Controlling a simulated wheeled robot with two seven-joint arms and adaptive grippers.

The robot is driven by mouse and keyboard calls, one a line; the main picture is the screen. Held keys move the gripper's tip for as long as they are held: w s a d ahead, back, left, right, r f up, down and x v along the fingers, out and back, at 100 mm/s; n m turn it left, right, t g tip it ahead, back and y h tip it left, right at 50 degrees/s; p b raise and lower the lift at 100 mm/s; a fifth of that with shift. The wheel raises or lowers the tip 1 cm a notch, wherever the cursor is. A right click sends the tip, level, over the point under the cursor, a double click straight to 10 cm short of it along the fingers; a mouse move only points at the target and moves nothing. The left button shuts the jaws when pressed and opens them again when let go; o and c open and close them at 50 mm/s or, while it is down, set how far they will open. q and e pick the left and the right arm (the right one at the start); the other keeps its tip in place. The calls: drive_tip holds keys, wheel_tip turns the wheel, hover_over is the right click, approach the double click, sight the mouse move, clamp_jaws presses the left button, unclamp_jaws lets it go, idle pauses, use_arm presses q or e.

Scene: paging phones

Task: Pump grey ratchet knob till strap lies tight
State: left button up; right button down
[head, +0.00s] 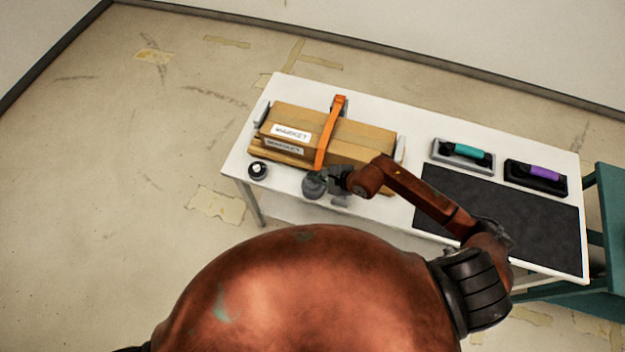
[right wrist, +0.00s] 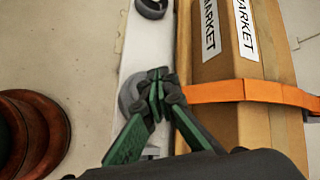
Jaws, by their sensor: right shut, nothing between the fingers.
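The grey ratchet knob (head: 313,188) stands at the near edge of the white table, in front of the box; in the right wrist view its grey round side (right wrist: 128,97) shows partly behind my fingers. The orange strap (head: 328,137) runs over the brown box (head: 355,137) and down its near side towards the knob. It also shows in the right wrist view (right wrist: 240,91); I cannot tell how tight it is. My right gripper (head: 328,181) is shut and empty, its fingertips (right wrist: 157,80) over or against the knob; contact is unclear. My left gripper is out of view.
A small dark round knob (head: 258,170) sits at the table's near left. Grey brackets flank the box. A dark mat (head: 500,215) covers the table's right part, with teal-handled (head: 466,151) and purple-handled (head: 541,173) devices behind it. A teal frame (head: 607,220) stands at right.

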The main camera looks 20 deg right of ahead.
drive_tip(key=shift+f, duration=0.1)
idle(0.4)
drive_tip(key=shift+f+b, duration=0.35)
drive_tip(key=shift+b, duration=0.1)
drive_tip(key=shift+f+b, duration=0.95)
drive_tip(key=shift+f, duration=0.2)
idle(1.0)
drive_tip(key=shift+r, duration=0.1)
drive_tip(key=shift+r+p, duration=1.1)
drive_tip(key=shift+r, duration=0.4)
drive_tip(key=shift+r+p, duration=1.7)
drive_tip(key=shift+r, duration=0.85)
